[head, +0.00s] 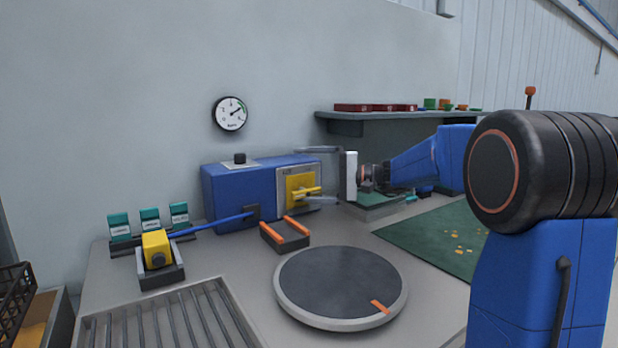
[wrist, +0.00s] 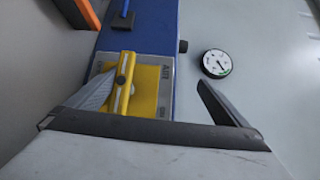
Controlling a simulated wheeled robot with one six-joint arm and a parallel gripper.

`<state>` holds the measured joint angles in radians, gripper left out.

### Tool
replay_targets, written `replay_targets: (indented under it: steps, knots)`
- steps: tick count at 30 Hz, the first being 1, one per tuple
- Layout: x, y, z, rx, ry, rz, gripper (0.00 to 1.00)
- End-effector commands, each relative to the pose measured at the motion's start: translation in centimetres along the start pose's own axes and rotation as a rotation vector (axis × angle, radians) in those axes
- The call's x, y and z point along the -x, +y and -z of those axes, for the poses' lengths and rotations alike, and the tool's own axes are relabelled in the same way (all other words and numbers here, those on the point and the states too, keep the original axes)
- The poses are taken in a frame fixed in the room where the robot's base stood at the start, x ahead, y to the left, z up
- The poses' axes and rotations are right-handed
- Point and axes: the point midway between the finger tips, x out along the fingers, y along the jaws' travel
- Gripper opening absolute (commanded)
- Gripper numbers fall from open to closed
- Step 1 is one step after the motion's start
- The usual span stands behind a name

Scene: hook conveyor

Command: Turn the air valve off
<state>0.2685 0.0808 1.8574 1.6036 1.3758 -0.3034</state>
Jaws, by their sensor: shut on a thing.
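The air valve is a yellow square with a yellow bar handle (head: 304,192) on the pale front plate (head: 284,178) of a blue box (head: 232,192). In the head view the handle lies roughly level. In the wrist view the handle (wrist: 124,84) runs nearly up and down the picture over the yellow square. Small lettering on the plate is hard to read. My gripper (head: 298,174) reaches in from the right, one finger above the other. It is shut on the handle; in the wrist view (wrist: 158,78) the left finger meets the handle, while a gap shows towards the right finger.
A round gauge (head: 230,114) hangs on the wall above. A yellow block (head: 156,248) with a blue rod stands left, near teal tags (head: 150,219). A small orange-edged tray (head: 286,236) and a round turntable (head: 340,286) lie in front. A shelf (head: 345,118) hangs behind my arm.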

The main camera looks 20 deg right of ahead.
Motion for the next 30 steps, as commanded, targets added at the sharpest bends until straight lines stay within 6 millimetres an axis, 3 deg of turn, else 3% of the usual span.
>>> replay_targets:
  steps: [1, 26, 28, 29, 30]
  knots:
    - [0.2, -1.3, -0.4, 0.012, -0.004, 0.015, 0.82]
    - [4.8, -1.0, -0.2, 0.012, 0.001, 0.014, 0.81]
    - [5.2, -0.9, -0.2, 0.011, 0.001, 0.013, 0.58]
    - [5.3, -0.8, -0.2, 0.011, 0.000, 0.013, 0.38]
    - [5.5, -0.7, -0.2, 0.009, 0.000, 0.012, 0.36]
